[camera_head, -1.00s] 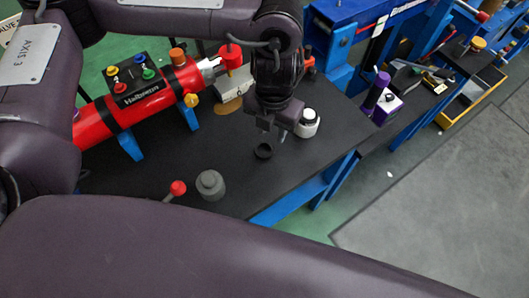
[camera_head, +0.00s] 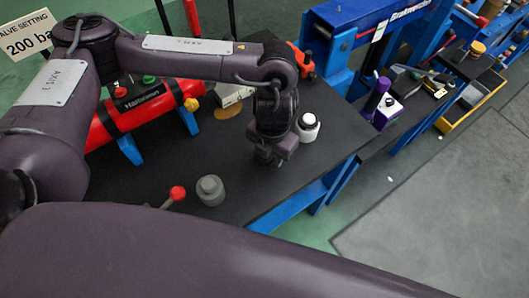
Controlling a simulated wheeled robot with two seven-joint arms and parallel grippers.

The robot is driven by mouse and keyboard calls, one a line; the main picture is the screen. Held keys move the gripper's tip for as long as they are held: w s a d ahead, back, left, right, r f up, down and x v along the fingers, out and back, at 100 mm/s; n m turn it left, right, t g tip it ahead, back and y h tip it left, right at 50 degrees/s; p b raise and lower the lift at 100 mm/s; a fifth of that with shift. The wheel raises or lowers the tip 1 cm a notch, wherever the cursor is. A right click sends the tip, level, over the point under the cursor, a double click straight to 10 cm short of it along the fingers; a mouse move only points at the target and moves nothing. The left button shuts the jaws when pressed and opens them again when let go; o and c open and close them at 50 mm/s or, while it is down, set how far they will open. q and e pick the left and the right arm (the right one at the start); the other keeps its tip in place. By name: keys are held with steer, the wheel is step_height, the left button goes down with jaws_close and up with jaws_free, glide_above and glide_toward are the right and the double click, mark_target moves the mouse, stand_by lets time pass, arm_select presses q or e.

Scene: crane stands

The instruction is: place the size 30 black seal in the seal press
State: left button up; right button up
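My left gripper (camera_head: 267,158) points down at the black tabletop, close to its surface. Its fingers are dark and small here, so I cannot tell whether they are open or shut. The black seal is not visible now; the gripper covers the spot where a small black ring lay a second ago. A grey round stepped piece (camera_head: 210,190) stands on the table, left of and nearer than the gripper. Beside it is a lever with a red knob (camera_head: 177,194). I cannot tell for sure which item is the seal press. My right gripper is not in view.
A white-and-black round container (camera_head: 308,127) stands just right of the gripper. A red cylinder (camera_head: 150,112) on blue supports lies at the back left. A purple-topped device (camera_head: 379,97) stands on the right. The black table (camera_head: 245,205) is clear in front.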

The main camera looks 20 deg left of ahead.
mark_target(271, 157)
arm_select(q)
steer(key=shift+c, duration=0.3)
jaws_close()
steer(key=shift+r, duration=0.1)
step_height(271, 157, up, 20)
steer(key=p, duration=0.1)
steer(key=shift+p, duration=0.3)
